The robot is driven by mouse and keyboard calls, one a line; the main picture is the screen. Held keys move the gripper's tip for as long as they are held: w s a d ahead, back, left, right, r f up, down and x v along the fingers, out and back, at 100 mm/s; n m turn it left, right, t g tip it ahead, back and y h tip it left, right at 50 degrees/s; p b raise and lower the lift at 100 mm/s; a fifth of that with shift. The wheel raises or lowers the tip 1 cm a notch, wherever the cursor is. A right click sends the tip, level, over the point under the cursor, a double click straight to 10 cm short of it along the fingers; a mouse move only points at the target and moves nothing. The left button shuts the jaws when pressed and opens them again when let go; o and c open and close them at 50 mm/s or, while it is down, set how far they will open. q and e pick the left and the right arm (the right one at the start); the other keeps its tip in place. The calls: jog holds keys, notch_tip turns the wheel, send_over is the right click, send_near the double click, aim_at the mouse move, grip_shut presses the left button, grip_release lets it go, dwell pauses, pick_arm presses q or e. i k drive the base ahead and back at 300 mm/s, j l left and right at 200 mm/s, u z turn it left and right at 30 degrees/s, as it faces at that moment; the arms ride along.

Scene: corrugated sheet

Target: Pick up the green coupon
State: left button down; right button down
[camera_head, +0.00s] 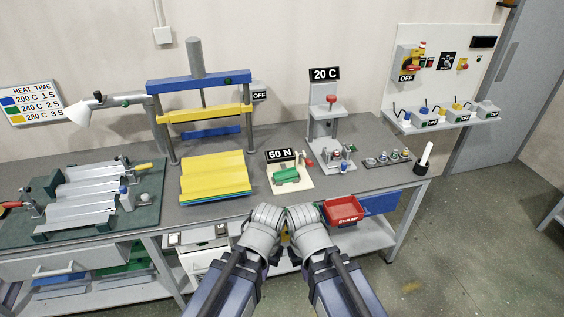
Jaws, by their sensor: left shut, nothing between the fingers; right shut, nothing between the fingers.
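A small green piece (286,175), which looks like the green coupon, lies on a cream plate (302,183) below the "50 N" sign, towards the bench's front. My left gripper (268,213) is shut and empty in front of the bench's front edge, below the plate in the picture. My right gripper (303,214) is shut and empty beside it, close to the left one. Both are apart from the green piece. The fingertips are small and partly hidden by the wrists.
A red scrap tray (343,219) is just right of my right gripper. Yellow corrugated sheets (213,172) lie under a press frame (205,112) to the left. A "20 C" stand (327,125) rises behind right. Further left is a green fixture board (145,210) with metal sheets.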

aim_at(287, 175)
jog(key=i+u, duration=0.3)
jog(key=u, duration=0.15)
jog(key=i+u, duration=0.3)
jog(key=u, duration=0.2)
